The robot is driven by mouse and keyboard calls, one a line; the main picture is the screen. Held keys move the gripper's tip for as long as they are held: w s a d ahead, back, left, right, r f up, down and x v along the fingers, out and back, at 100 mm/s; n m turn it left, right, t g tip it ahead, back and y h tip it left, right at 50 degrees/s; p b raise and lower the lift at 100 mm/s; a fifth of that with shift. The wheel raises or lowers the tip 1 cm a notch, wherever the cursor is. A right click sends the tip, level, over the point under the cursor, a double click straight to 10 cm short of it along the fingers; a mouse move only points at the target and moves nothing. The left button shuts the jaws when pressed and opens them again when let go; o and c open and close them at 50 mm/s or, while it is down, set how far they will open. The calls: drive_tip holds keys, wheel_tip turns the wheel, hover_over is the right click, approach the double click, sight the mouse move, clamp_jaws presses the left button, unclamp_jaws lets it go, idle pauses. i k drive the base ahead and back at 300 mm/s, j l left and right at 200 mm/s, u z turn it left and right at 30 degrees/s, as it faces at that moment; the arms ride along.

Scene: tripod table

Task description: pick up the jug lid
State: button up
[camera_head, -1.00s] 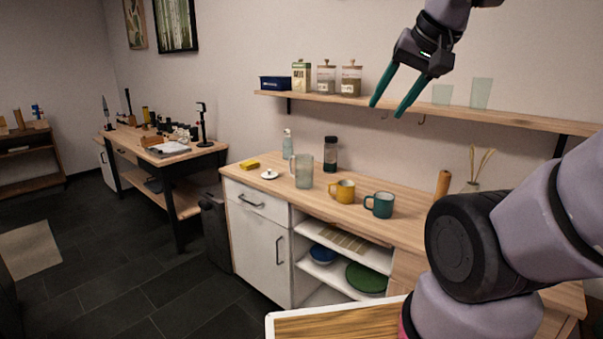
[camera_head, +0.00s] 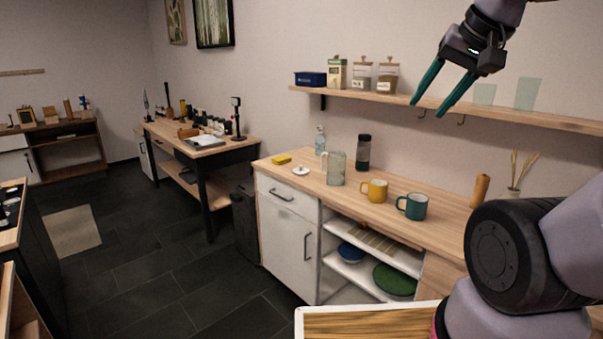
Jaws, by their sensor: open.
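The jug lid (camera_head: 300,170) is a small white disc with a knob on top. It lies flat on the wooden counter (camera_head: 285,180), near its left end. The clear jug (camera_head: 336,170) stands upright just right of the lid, without a lid on it. My gripper (camera_head: 428,109) is at the upper right, with two green fingers pointing down and left. It is open and empty, in front of the wall shelf, well above and to the right of the lid.
A yellow sponge (camera_head: 281,159), a spray bottle (camera_head: 320,142) and a dark tumbler (camera_head: 363,152) stand near the lid and jug. A yellow mug (camera_head: 374,190) and a teal mug (camera_head: 413,206) are to the right. The wall shelf (camera_head: 470,108) holds jars and glasses.

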sight(300, 171)
drive_tip(key=i+j, duration=0.35)
drive_tip(key=i, duration=0.15)
drive_tip(key=i+j, duration=0.4)
drive_tip(key=i, duration=0.15)
drive_tip(key=i+j+u, duration=0.1)
drive_tip(key=i+j, duration=0.25)
drive_tip(key=i, duration=0.15)
drive_tip(key=i+j, duration=0.35)
drive_tip(key=i, duration=0.2)
